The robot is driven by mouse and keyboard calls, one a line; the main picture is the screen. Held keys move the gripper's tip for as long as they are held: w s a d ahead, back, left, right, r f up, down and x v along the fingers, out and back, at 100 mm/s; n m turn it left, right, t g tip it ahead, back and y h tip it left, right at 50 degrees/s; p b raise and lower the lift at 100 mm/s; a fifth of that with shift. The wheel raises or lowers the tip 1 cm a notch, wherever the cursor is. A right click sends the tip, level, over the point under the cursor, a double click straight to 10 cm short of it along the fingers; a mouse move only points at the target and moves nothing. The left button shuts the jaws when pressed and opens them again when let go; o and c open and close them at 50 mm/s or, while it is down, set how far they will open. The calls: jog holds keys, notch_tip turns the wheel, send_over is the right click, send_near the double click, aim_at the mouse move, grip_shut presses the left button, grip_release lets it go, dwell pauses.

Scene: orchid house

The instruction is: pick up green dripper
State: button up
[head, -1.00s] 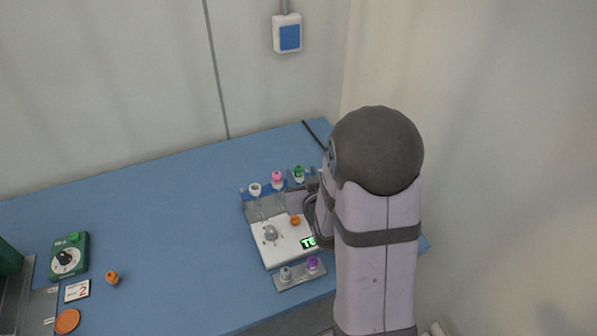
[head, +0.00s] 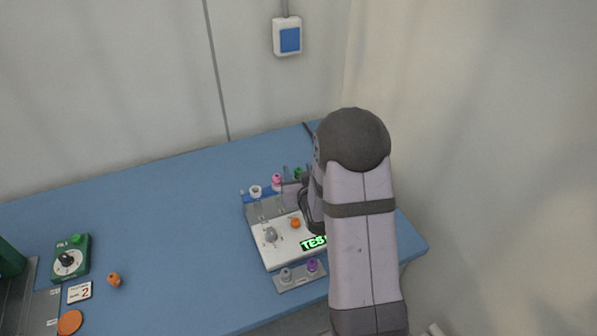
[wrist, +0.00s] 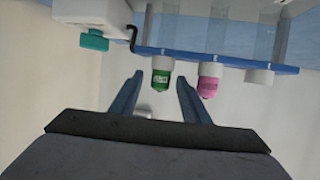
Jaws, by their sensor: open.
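The green dripper (wrist: 161,78) hangs from the blue rack edge in the wrist view, between and just beyond the tips of my open gripper (wrist: 160,82). It looks apart from both fingers. In the head view the green dripper (head: 298,172) shows only partly at the back of the white device, beside my arm. The pink dripper (wrist: 209,80) is just right of it in the wrist view, close to my right finger. In the head view my gripper is mostly hidden behind my arm.
A blue rack (wrist: 225,60) holds the drippers, with a white one (head: 255,191) beside the pink. A teal knob (wrist: 94,41) sits left in the wrist view. The white device (head: 285,249) has a lit display.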

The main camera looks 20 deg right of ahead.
aim_at(299, 169)
jog(key=shift+w, duration=0.1)
grip_shut()
jog(key=shift+r, duration=0.15)
dwell(0.3)
jog(key=shift+r+b, duration=0.55)
jog(key=shift+r, duration=4.3)
